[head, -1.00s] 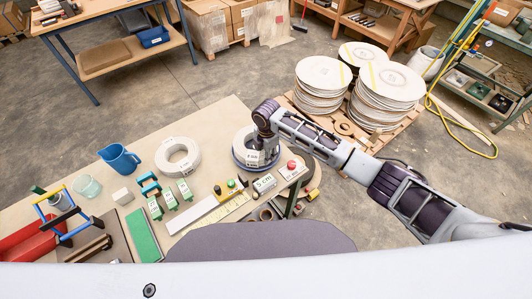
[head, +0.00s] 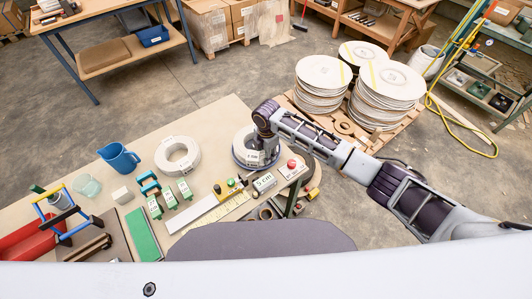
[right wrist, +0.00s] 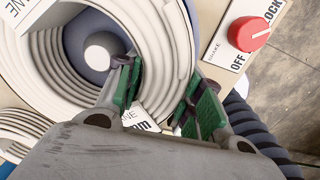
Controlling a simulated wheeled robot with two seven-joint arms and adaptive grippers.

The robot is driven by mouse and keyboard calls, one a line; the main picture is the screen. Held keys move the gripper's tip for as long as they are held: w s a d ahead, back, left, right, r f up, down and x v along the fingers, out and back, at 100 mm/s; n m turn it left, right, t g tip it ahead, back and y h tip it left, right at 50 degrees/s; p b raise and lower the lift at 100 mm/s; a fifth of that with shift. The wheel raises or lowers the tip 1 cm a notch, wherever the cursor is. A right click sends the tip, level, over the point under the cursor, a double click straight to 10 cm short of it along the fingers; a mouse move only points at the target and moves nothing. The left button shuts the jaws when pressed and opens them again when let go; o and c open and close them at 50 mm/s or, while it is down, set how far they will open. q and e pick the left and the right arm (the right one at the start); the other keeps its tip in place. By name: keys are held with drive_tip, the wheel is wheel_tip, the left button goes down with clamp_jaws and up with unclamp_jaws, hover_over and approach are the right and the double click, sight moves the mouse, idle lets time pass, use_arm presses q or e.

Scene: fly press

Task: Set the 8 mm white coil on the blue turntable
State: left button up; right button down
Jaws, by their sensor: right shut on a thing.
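A white coil (head: 243,143) is on the blue turntable (head: 241,164) at the right end of the bench. My right gripper (head: 264,147) reaches down on its right side. In the right wrist view the green finger pads of the gripper (right wrist: 164,85) straddle the wall of the coil (right wrist: 178,30), shut on it. The turntable's blue surface (right wrist: 80,36) shows through the coil's hole. A label on the coil is partly hidden by a finger; its number is unclear. I cannot tell whether the coil bears fully on the turntable. My left gripper is out of view.
Another white coil (head: 177,157) lies on the bench, near a blue jug (head: 119,157). A red knob (right wrist: 248,34) on a brake plate stands right of the turntable. Green-labelled blocks (head: 169,199) and a yellow ruler (head: 232,207) lie in front. Stacked discs (head: 386,88) stand behind.

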drive_tip(key=shift+f, duration=0.1)
idle(0.3)
drive_tip(key=c, duration=1.2)
unclamp_jaws()
drive_tip(key=shift+s+f, duration=0.1)
drive_tip(key=shift+f, duration=0.1)
drive_tip(key=shift+r+p, duration=2.55)
drive_tip(key=shift+r, duration=0.35)
drive_tip(key=shift+d+r, duration=0.1)
drive_tip(key=shift+r, duration=2.6)
